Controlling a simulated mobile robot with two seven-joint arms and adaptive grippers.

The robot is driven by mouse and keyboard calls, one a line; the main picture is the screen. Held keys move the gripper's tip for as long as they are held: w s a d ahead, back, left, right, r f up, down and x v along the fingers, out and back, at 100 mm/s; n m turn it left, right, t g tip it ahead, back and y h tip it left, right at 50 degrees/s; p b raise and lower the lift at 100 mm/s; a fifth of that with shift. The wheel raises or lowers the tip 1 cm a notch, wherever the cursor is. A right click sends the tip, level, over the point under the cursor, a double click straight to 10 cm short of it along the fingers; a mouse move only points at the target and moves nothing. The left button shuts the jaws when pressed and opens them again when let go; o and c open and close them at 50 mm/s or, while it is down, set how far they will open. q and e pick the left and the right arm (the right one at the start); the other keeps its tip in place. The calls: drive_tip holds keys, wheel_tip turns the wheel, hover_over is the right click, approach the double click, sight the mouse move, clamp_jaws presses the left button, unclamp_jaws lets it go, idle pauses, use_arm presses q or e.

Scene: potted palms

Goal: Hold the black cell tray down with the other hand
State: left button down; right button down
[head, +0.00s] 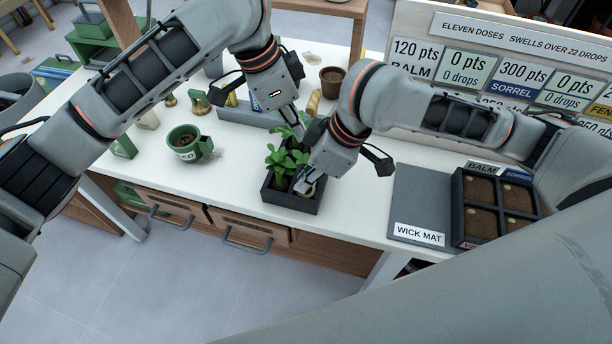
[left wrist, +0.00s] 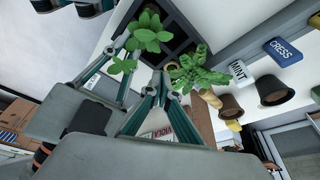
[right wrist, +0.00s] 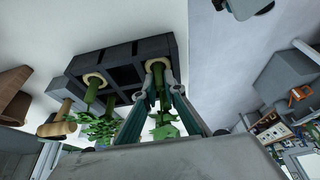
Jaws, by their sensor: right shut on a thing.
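The black cell tray (head: 290,205) sits on the white bench, with green seedlings (head: 283,160) standing in it. It also shows in the left wrist view (left wrist: 180,38) and the right wrist view (right wrist: 120,58). My right gripper (head: 306,184) is at the tray's right side, shut on a seedling (right wrist: 158,92) just at its pale collar, which is still at its cell. My left gripper (head: 297,127) is above the far side of the tray, behind the seedlings. Its fingers look apart and empty in the left wrist view (left wrist: 142,65). Leaves partly hide its tips in the head view.
A green cup (head: 184,143) stands left of the tray, and a brown pot (head: 332,80) behind. The bench's front edge is close.

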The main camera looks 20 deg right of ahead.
sight(300, 165)
use_arm(q)
drive_tip(key=shift+a+f, duration=0.15)
drive_tip(key=shift+f, duration=3.4)
drive_tip(key=shift+s+f, duration=0.1)
drive_tip(key=shift+f, duration=0.8)
drive_tip(key=shift+a, duration=0.1)
use_arm(e)
drive_tip(key=shift+r, duration=0.1)
use_arm(q)
drive_tip(key=shift+f, duration=0.15)
use_arm(e)
drive_tip(key=shift+r, duration=3.35)
use_arm(q)
drive_tip(key=shift+r, duration=3.3)
